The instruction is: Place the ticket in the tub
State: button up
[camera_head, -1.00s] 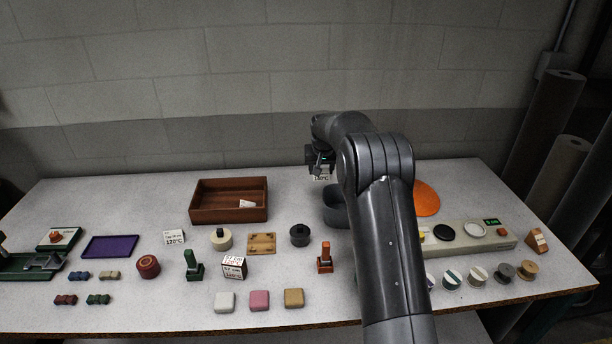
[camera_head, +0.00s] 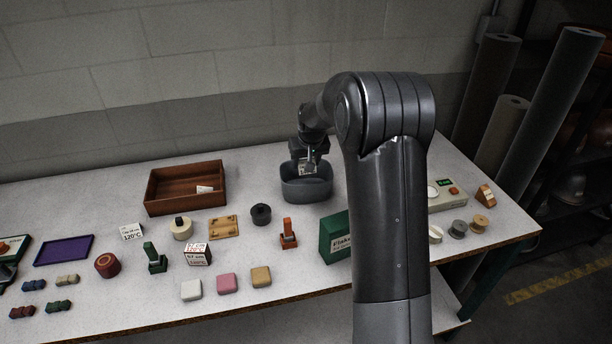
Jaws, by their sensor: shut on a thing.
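The tub (camera_head: 306,190) is a dark grey open container towards the back of the table, right of the wooden box. My gripper (camera_head: 308,172) is over the tub, at about the height of its rim, pointing down. It is shut on a small pale ticket (camera_head: 307,169), which shows at the fingertips above the tub's opening. The print on it is too small to read. I cannot tell whether the ticket touches the tub's inside.
A brown wooden box (camera_head: 157,207) holding a white slip (camera_head: 204,189) stands left of the tub. A black knob (camera_head: 261,214), an orange-red stamp (camera_head: 288,234) and a green box (camera_head: 335,238) stand in front.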

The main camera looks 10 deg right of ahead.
notch_tip(320, 180, down, 8)
jog(key=shift+f, duration=0.1)
dwell(0.4)
jog(key=shift+f, duration=0.1)
jog(key=o, duration=0.9)
